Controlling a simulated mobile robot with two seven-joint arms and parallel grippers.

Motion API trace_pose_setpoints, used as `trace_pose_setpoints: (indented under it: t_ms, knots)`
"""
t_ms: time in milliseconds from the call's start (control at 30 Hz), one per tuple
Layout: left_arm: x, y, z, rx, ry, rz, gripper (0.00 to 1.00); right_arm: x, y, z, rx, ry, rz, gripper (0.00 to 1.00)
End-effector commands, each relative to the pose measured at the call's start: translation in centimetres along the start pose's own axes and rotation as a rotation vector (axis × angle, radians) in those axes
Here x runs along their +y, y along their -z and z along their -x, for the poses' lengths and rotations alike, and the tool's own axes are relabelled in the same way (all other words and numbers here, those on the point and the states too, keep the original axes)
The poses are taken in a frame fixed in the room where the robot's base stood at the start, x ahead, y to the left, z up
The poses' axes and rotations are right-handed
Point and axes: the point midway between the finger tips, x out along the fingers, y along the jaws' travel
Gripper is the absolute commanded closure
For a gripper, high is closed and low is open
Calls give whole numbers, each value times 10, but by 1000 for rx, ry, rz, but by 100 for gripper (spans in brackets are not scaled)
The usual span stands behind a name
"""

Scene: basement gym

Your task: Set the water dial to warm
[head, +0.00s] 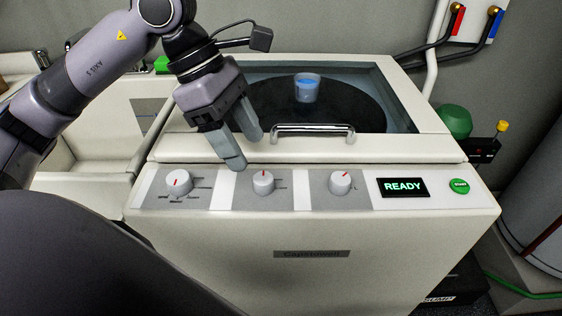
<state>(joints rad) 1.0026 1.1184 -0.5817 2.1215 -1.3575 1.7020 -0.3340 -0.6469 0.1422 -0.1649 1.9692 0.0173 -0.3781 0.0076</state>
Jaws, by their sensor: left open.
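The white machine's front panel (219,196) carries three grey dials with red pointer marks: a left dial (179,183), a middle dial (263,183) and a right dial (340,184). The middle mark points about straight up; the right one leans slightly right. The dial labels are too small to read, so I cannot tell which one is the water dial. My left gripper (242,151) is open and empty, fingers pointing down. It is at the panel's back edge, behind and left of the middle dial, seemingly apart from it. My right gripper is not in view.
A display (403,187) reads READY beside a green START button (459,186). The closed lid has a chrome handle (312,129) and a dark window; a blue-filled cup (307,87) shows there. A white basin (95,130) adjoins on the left. A cylindrical tank (535,200) stands right.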

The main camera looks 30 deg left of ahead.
Motion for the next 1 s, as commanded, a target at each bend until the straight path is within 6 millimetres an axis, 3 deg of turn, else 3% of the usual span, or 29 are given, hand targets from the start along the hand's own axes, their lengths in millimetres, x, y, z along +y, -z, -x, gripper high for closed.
trace_pose_setpoints:
  t_ms: [167,600,933,1000]
  knots:
    - [3,7,-4,37,-24,-3,37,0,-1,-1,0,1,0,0]
    - [4,8,-63,32,-21,-3,37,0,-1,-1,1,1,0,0]
    - [4,8,-67,30,-23,-3,37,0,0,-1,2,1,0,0]
    - [4,8,-67,30,-23,-3,60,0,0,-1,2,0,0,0]
